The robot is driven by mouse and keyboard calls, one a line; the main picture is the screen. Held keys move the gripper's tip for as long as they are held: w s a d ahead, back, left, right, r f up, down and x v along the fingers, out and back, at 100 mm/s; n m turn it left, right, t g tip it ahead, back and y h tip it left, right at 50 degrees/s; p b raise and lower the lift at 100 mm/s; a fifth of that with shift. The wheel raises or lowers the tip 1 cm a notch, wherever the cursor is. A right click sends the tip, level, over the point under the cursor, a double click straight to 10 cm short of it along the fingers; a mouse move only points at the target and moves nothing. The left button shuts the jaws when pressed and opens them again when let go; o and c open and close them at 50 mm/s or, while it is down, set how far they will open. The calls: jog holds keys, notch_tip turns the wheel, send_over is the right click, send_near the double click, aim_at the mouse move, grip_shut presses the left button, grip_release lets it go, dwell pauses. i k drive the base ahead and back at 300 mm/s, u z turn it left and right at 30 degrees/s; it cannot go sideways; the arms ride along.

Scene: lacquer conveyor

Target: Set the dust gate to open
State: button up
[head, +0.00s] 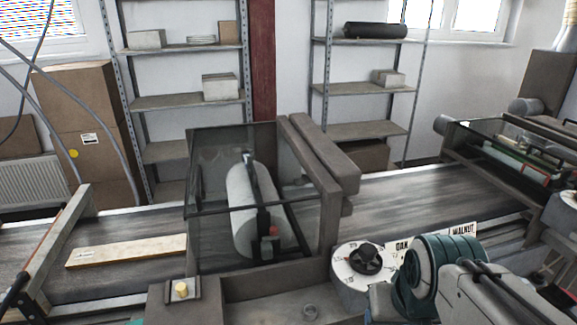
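I cannot tell for sure which part is the dust gate; no part in view carries that name. A round white dial with a black knob (366,260) sits on the front of the machine. Signs reading OAK and WALNUT (462,229) stand behind it, partly covered by my arm. A yellow knob (181,289) stands on a small plate at the front left of the machine. My arm's teal and grey links fill the lower right. My gripper is not in view, so its opening cannot be seen.
A conveyor belt (405,205) runs across the view, with a pale board (125,251) lying on it at left. A glass-sided hood (232,165) encloses a white roller (250,208). A slanted bar (48,245) crosses the belt at left. Shelves (365,89) and cartons (92,115) stand behind.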

aim_at(185, 288)
jog(key=u, duration=1.5)
